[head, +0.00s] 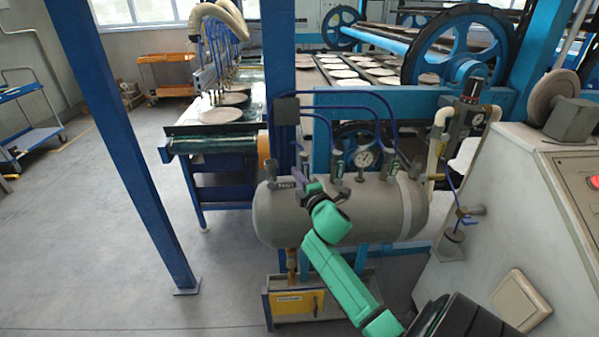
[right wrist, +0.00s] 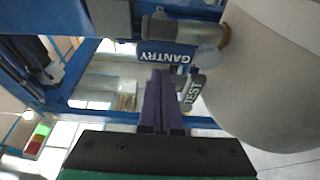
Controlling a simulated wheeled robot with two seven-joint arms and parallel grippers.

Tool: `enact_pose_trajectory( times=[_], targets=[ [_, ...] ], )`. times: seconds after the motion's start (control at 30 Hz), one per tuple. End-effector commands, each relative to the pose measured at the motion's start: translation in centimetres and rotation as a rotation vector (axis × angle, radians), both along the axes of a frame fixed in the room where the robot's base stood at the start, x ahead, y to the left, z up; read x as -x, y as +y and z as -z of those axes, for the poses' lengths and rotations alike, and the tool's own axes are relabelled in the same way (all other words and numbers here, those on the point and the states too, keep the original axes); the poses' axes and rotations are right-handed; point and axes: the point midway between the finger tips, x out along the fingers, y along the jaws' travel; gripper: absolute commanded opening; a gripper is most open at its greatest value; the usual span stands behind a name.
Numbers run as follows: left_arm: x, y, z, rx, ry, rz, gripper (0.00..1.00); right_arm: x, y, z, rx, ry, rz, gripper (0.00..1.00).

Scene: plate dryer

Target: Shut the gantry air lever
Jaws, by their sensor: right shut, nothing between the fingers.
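The blue plate lettered GANTRY (right wrist: 168,56) shows in the right wrist view, beside a grey metal valve fitting (right wrist: 172,28) next to the grey tank. I cannot tell whether this plate is the lever handle or only its label. My right gripper (right wrist: 163,78) has purple fingers, shut and empty, with tips just short of the GANTRY plate; contact is unclear. In the head view my right gripper (head: 301,170) is small, at the upper left end of the tank (head: 385,205). The GANTRY plate cannot be made out there. My left gripper is out of view.
A dark TEST tag (right wrist: 193,90) sits close to the fingers, on the tank side. A pressure gauge (head: 364,158) and blue pipes rise from the tank top. A blue post (head: 281,80) stands behind it. Open floor (head: 90,240) lies to the left.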

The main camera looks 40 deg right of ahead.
Motion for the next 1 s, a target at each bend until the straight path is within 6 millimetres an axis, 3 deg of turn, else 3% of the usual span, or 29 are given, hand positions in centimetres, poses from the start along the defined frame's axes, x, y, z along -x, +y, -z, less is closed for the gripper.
enact_pose_trajectory(
  times=[1.0],
  targets=[
    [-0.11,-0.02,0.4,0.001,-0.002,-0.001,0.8,0.71,-0.86,-0.1,-0.069,-0.054,-0.001,0.0]
  ],
)
